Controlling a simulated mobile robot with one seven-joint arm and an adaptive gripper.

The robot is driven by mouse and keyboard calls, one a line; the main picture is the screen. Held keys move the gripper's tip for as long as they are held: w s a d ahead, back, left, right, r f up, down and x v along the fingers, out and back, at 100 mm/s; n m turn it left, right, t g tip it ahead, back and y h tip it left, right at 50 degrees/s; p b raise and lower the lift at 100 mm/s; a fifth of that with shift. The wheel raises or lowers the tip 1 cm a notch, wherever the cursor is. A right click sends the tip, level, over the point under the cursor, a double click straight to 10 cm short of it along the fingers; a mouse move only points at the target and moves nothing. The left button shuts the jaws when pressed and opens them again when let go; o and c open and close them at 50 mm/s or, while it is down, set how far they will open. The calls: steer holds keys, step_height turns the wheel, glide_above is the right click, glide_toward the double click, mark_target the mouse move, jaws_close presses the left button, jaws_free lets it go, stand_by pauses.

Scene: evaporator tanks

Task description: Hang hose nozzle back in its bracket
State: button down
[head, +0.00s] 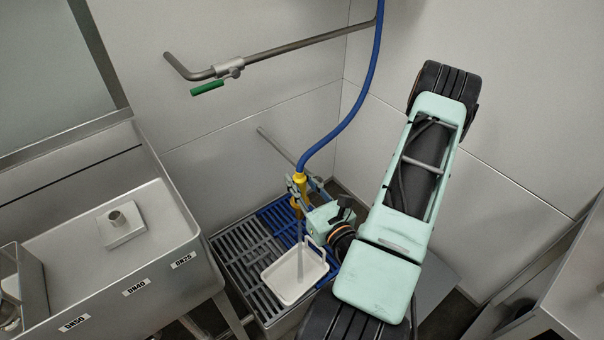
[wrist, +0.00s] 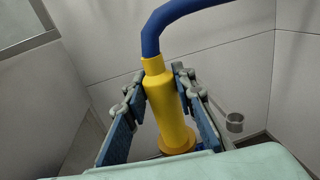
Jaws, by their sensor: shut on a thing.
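The yellow hose nozzle (head: 299,182) hangs roughly upright at the end of a blue hose (head: 350,115), over the grated floor basin. In the wrist view the nozzle (wrist: 167,105) stands between the two fingers, its wide end down. My gripper (head: 303,187) is shut on it; the gripper (wrist: 160,88) also shows in the wrist view. A small grey ring-shaped holder (wrist: 235,122), which looks like the bracket, is to the right of the fingers in the wrist view, apart from the nozzle and seemingly empty. I cannot make it out in the head view.
A thin grey rod (head: 275,145) juts from the wall behind the nozzle. A pipe with a green-handled valve (head: 208,88) runs above. A steel tank (head: 160,258) stands left; walls bound the corner.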

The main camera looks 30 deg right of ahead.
steer(key=shift+w+d+b, duration=0.25)
steer(key=shift+d+b, duration=0.6)
steer(key=shift+b, duration=0.5)
steer(key=w+d+b, duration=0.4)
steer(key=d+b, duration=0.5)
steer(key=d, duration=0.5)
steer(key=w+a+f+b, duration=0.1)
steer(key=w+f+b, duration=0.1)
steer(key=w, duration=0.5)
steer(key=shift+a+f+b, duration=0.15)
steer(key=shift+f+b, duration=0.15)
steer(key=shift+b, duration=0.15)
steer(key=shift+f, duration=0.3)
